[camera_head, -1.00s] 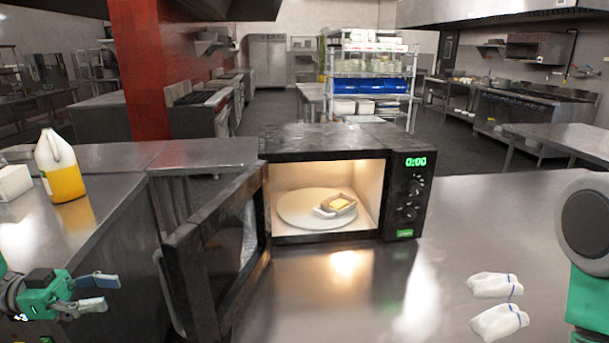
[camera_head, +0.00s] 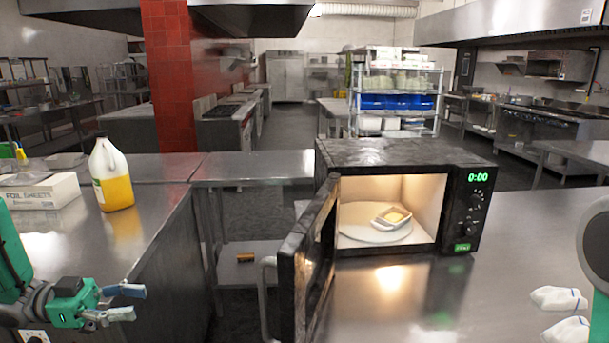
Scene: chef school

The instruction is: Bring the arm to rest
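My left gripper (camera_head: 128,302) is at the lower left, open and empty, its fingers pointing right. It is in front of the left counter's side and apart from the microwave. The black microwave (camera_head: 400,154) stands on the right steel counter with its door (camera_head: 306,262) wide open. Inside, on the round plate (camera_head: 360,233), sits a small white dish (camera_head: 388,221) with a yellow piece in it. The display reads 0:00.
A jug of yellow liquid (camera_head: 112,180) and a foil sheets box (camera_head: 40,192) stand on the left counter (camera_head: 150,222). Two folded white cloths (camera_head: 558,298) lie at the right. A gap with a low shelf (camera_head: 240,275) separates the counters. The open door juts toward me.

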